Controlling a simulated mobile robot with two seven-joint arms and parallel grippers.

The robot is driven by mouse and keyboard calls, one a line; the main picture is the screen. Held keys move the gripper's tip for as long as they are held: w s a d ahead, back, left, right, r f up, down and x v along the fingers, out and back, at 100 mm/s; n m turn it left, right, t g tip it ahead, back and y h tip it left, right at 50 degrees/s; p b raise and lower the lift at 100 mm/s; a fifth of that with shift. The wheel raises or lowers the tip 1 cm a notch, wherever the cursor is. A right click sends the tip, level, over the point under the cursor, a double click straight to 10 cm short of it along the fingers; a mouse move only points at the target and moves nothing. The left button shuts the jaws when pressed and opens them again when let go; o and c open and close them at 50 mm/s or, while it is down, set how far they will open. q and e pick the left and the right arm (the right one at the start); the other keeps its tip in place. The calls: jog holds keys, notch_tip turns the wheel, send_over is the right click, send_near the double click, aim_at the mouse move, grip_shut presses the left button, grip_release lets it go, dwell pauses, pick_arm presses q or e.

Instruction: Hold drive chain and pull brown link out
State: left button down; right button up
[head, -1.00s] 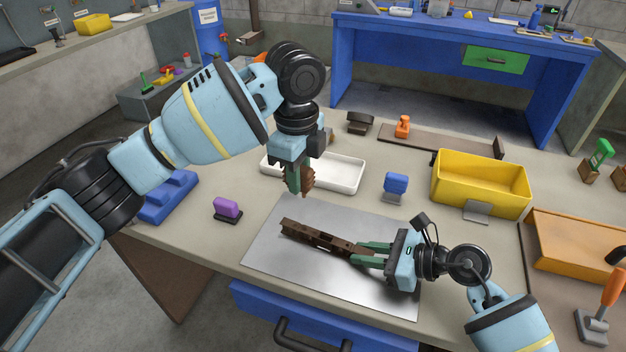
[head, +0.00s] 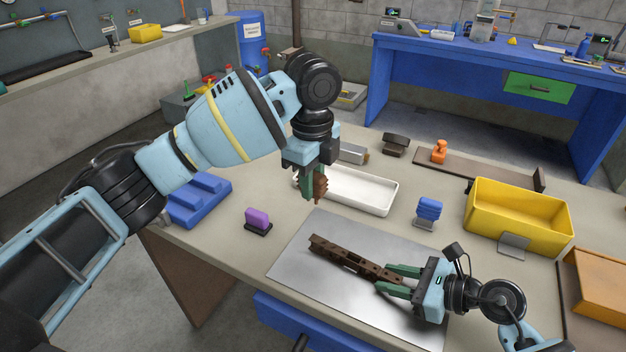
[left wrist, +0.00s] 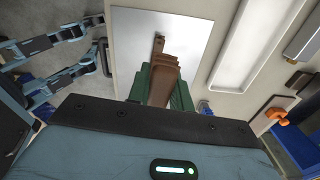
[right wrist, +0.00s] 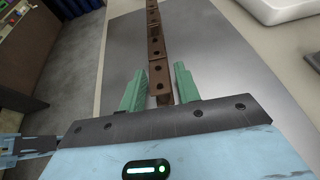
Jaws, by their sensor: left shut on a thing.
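The brown drive chain (head: 345,258) lies on the metal sheet, long and dark with holes along it. My left gripper (head: 314,197) is shut on a brown link (head: 321,188), held in the air above the sheet's back edge, apart from the chain. In the left wrist view the link (left wrist: 163,80) sits between the green fingers. My right gripper (head: 398,280) is open, with its green fingers on either side of the chain's near right end. The right wrist view shows the chain (right wrist: 155,45) running away between the spread fingers.
The metal sheet (head: 300,268) lies at the table's front. A white tray (head: 375,207) is behind it. A purple block (head: 257,218), a blue block (head: 429,209) and a yellow bin (head: 515,220) stand around. The sheet's left and front parts are bare.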

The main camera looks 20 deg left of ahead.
jog(key=shift+o, duration=1.2)
jog(key=v, duration=1.2)
